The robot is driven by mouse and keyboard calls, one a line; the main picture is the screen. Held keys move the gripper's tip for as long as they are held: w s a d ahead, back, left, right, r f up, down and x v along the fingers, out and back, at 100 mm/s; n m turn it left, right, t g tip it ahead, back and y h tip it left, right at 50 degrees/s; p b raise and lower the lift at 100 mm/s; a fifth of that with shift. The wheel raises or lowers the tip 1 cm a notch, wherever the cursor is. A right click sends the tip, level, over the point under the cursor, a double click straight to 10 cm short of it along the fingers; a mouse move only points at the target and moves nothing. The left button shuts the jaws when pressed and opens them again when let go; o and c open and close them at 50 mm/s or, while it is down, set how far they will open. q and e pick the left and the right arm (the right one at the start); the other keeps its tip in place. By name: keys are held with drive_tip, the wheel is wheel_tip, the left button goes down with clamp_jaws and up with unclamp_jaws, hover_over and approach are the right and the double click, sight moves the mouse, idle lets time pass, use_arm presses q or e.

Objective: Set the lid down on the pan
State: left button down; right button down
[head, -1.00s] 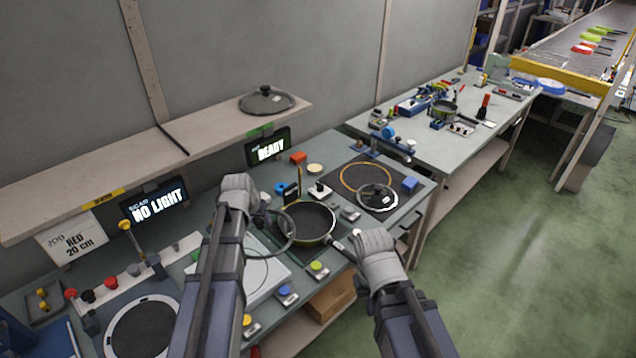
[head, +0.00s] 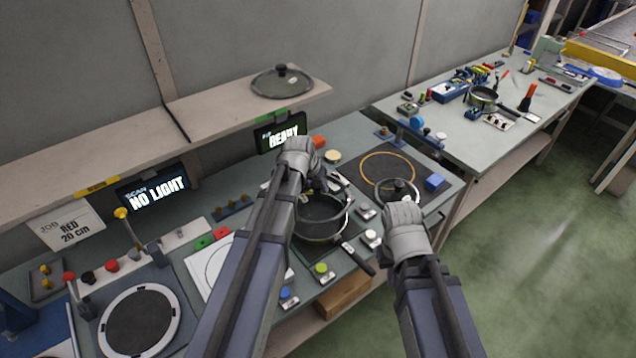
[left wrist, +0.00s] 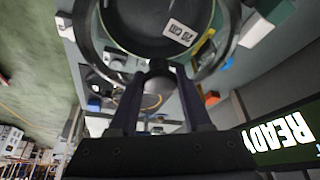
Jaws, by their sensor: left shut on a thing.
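My left gripper (head: 297,168) is shut on the knob of a clear glass lid (head: 322,206) with a dark rim. The lid is over the pan (head: 320,238), a dark round pan with a green outside and a black handle toward the front right. I cannot tell whether lid and pan touch.
Another glass lid (head: 397,190) lies on the dark mat (head: 362,168) at right. A larger lid (head: 281,83) sits on the shelf (head: 225,108). Screens read "READY" (head: 284,136) and "NO LIGHT" (head: 157,198). Buttons line the table's front edge.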

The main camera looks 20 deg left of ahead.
sight(314, 198)
use_arm(q)
drive_tip(key=shift+f+b, duration=3.75)
drive_tip(key=shift+f, duration=0.1)
drive_tip(key=shift+f+b, duration=0.5)
drive_tip(key=shift+c, duration=1.4)
unclamp_jaws()
drive_tip(key=shift+r, duration=0.1)
drive_tip(key=p+v, duration=0.7)
drive_tip(key=shift+s+r, duration=0.25)
drive_tip(key=shift+r, duration=0.1)
drive_tip(key=shift+f, duration=0.1)
